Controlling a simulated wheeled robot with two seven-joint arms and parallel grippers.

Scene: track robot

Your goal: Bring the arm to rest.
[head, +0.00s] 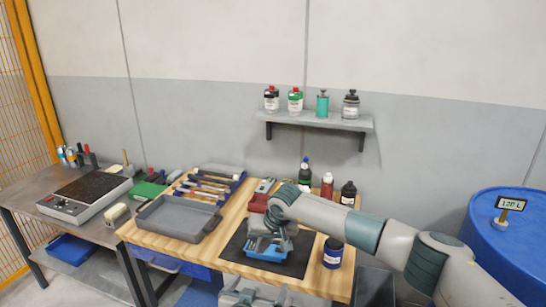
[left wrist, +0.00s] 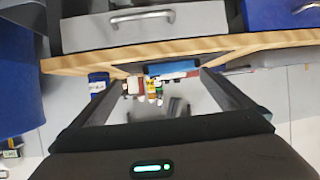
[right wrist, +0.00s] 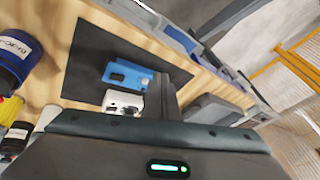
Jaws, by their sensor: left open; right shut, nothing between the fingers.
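My right arm reaches in from the right in the head view. My right gripper (head: 275,232) is over the dark mat (head: 235,250) on the workbench, shut and empty; its closed fingers (right wrist: 165,92) also show in the right wrist view. A blue device (head: 262,250) lies on the mat close to it; it also shows beside the fingers in the right wrist view (right wrist: 128,75). I cannot tell whether they touch. My left gripper (left wrist: 162,75) is open and empty in the left wrist view, facing the workbench front edge. I cannot make it out clearly in the head view.
The wooden workbench (head: 155,237) holds a grey tray (head: 175,218), several tools behind it, bottles and a dark blue jar (head: 333,253). A blue barrel (head: 500,240) stands at right. A shelf (head: 318,121) hangs on the wall. A metal side table (head: 85,228) stands left.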

